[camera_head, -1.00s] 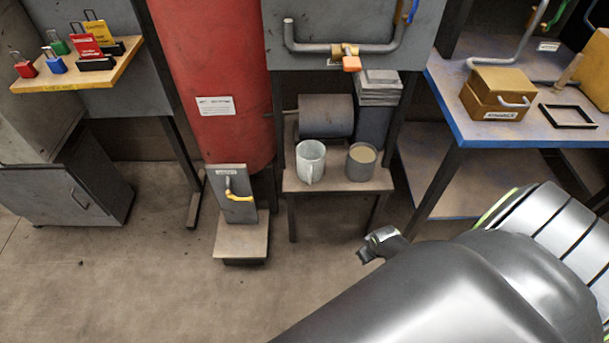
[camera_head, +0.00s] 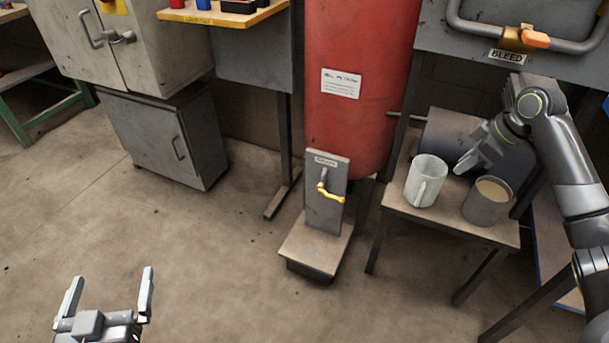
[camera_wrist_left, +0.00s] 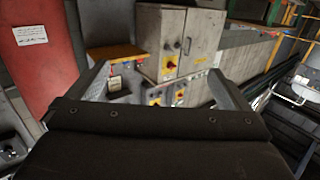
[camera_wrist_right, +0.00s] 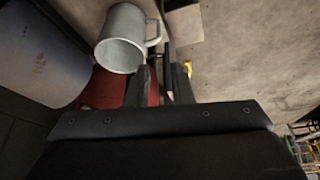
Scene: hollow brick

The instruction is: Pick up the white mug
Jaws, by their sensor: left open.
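The white mug (camera_head: 425,183) stands upright on a small low table, its handle toward the front. It also shows in the right wrist view (camera_wrist_right: 122,42), mouth visible and handle on the right side. My right gripper (camera_head: 468,165) is just right of the mug, above the small table and apparently not around the mug. In the right wrist view its fingers (camera_wrist_right: 164,85) are close together, with a narrow gap. My left gripper (camera_head: 112,285) is open and empty over the floor at bottom left, far from the mug; its spread fingers show in the left wrist view (camera_wrist_left: 160,85).
A grey can with tan contents (camera_head: 487,202) stands right of the mug on the small table (camera_head: 450,226). A dark cylinder (camera_head: 449,138) lies behind them. A red tank (camera_head: 360,90) and a drain stand with yellow handle (camera_head: 325,200) are to the left. The floor at left is free.

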